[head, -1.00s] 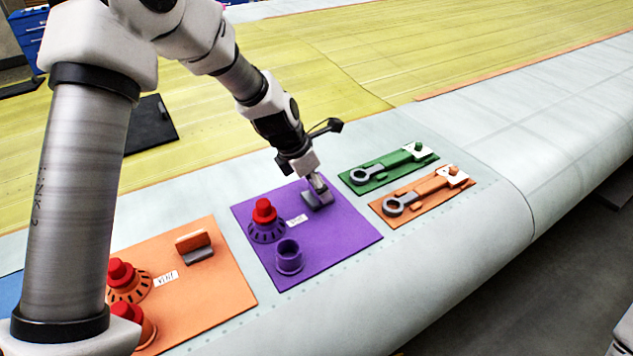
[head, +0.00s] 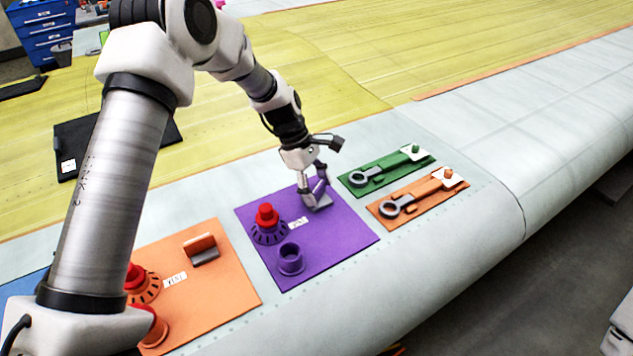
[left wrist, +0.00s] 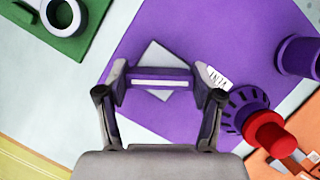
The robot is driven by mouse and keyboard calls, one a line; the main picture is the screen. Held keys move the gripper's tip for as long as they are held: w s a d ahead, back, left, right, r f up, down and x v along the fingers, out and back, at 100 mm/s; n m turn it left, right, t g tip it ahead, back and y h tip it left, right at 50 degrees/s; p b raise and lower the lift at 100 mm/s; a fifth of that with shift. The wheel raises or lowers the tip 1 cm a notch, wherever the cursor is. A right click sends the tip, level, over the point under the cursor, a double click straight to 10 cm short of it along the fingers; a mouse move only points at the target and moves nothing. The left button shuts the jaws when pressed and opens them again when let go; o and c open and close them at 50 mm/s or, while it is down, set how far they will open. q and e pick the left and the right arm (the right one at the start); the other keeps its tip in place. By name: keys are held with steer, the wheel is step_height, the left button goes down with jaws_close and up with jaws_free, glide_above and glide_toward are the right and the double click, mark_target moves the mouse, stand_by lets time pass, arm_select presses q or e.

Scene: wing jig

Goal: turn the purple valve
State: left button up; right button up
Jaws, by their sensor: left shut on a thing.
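The purple panel (head: 340,240) lies on the pale wing skin. Near its far corner, the purple valve has a purple handle bar (left wrist: 160,82) above a grey base (head: 321,203). The base also shows in the left wrist view (left wrist: 157,58), where the bar lies at an angle to the base's edges. My left gripper (head: 314,192) reaches down from above and is shut on the handle, with one finger at each end of the bar in the left wrist view. The fingers partly hide the handle in the head view. My right gripper is not in view.
On the purple panel stand a red knob (head: 267,216) on a slotted purple dial and a purple cup (head: 291,259). Green (head: 385,170) and orange (head: 417,198) plates with ring-ended levers lie to the right. An orange panel (head: 225,285) lies to the left.

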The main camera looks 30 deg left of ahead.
arm_select(q)
steer(key=m+g, duration=0.1)
steer(key=m, duration=0.2)
steer(key=m+g+p, duration=0.1)
steer(key=m, duration=0.2)
steer(key=shift+g+y, duration=0.3)
steer(key=shift+m, duration=0.3)
steer(key=shift+s, duration=0.1)
steer(key=o, duration=1.1)
steer(key=shift+o, duration=0.2)
steer(key=v, duration=1.2)
steer(key=shift+d, duration=0.15)
